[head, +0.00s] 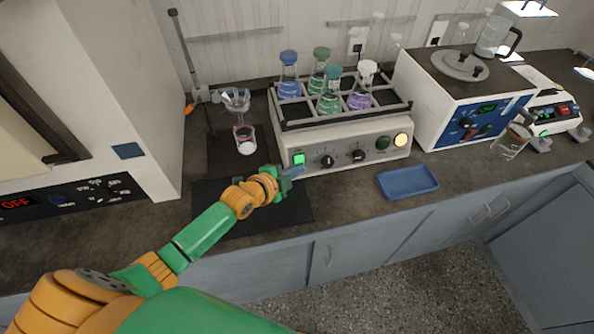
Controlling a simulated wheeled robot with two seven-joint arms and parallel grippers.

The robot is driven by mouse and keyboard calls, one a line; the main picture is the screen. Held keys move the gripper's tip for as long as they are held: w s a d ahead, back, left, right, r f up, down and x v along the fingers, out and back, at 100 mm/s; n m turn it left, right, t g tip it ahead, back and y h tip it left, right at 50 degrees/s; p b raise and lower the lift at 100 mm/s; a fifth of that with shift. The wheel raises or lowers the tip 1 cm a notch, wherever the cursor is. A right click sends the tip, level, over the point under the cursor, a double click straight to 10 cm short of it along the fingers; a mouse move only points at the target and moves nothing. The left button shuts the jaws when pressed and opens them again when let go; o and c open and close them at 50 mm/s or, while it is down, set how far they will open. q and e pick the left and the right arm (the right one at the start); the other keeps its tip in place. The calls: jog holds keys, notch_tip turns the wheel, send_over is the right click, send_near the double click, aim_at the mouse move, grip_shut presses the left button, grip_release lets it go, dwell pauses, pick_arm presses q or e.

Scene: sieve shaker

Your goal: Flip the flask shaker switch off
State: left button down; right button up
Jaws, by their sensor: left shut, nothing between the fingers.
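The flask shaker (360,146) stands on the bench with several stoppered flasks of coloured liquid in its rack. Its green lit switch (298,159) is at the left end of the front panel. Two black knobs (327,161) sit to the right of the switch, and a round lit lamp (400,139) is at the right end. My left gripper (296,172) is shut and empty, its tip just below the switch. I cannot tell whether it touches the panel. My right gripper is not in view.
A blue tray (408,182) lies in front of the shaker. A beaker (245,139) under a funnel (236,99) on a stand is at the left. A blue-panelled bath (452,122) is at the right. A dark mat (235,205) lies under my left arm.

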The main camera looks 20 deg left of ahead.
pick_arm(q)
jog(key=shift+s+f+m+t+b, duration=0.1)
jog(key=shift+f+m+t+b, duration=0.25)
jog(key=shift+f, duration=0.25)
jog(key=shift+r+t, duration=0.1)
jog(key=shift+t, duration=0.25)
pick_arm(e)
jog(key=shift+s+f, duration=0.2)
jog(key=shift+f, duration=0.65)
